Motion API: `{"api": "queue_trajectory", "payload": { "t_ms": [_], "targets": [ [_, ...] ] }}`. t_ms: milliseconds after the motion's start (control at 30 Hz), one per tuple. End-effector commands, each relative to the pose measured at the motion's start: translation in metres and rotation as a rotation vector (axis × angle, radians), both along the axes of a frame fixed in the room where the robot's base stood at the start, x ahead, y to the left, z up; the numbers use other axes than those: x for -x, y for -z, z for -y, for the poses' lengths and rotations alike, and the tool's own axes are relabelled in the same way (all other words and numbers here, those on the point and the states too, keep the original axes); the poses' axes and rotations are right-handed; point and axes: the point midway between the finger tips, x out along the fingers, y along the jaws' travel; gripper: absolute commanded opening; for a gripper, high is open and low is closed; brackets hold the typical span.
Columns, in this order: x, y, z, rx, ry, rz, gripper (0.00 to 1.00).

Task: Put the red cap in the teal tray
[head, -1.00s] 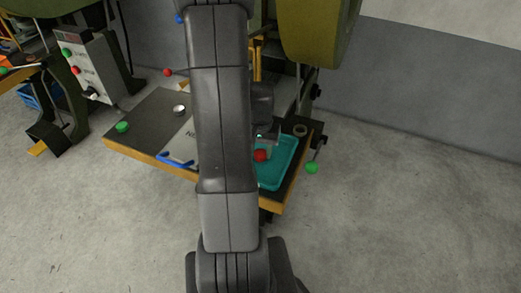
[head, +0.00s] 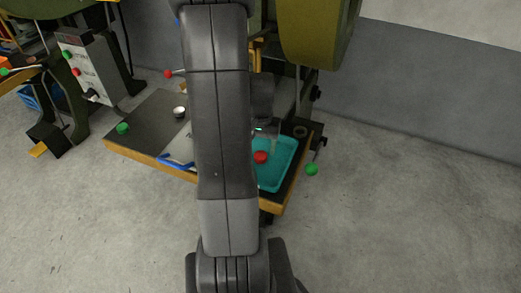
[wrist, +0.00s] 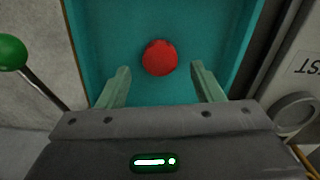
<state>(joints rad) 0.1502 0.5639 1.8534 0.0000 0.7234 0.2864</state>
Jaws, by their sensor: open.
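The red cap (head: 261,157) lies in the teal tray (head: 281,170) in the head view, close to the tray's left side, which is partly hidden by my arm. In the wrist view the red cap (wrist: 160,57) rests on the tray floor (wrist: 108,38), apart from the walls. My gripper (wrist: 161,80) is above the tray with its two pale fingers spread apart. Nothing is between the fingers; the cap lies just beyond the fingertips.
The tray stands on a dark table with a wooden edge (head: 140,158). A green cap (head: 123,128), a silver round piece (head: 180,112) and a blue-edged clipboard (head: 178,160) are to the left. A roll of tape (head: 300,131) is behind the tray. A green-knobbed lever (head: 311,169) sticks out at right.

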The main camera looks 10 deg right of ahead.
Motion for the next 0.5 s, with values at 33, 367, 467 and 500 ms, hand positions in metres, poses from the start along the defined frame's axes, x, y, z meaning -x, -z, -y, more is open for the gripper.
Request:
{"api": "queue_trajectory", "payload": {
  "t_ms": [33, 367, 467, 500],
  "targets": [
    [-0.001, -0.014, 0.000, 0.000, 0.000, 0.005, 0.60],
    [-0.001, -0.075, 0.000, 0.000, 0.000, 0.003, 0.60],
    [0.000, -0.084, 0.000, 0.000, 0.000, 0.001, 0.60],
    [0.000, -0.086, 0.000, 0.000, 0.000, 0.000, 0.60]
  ]
}}
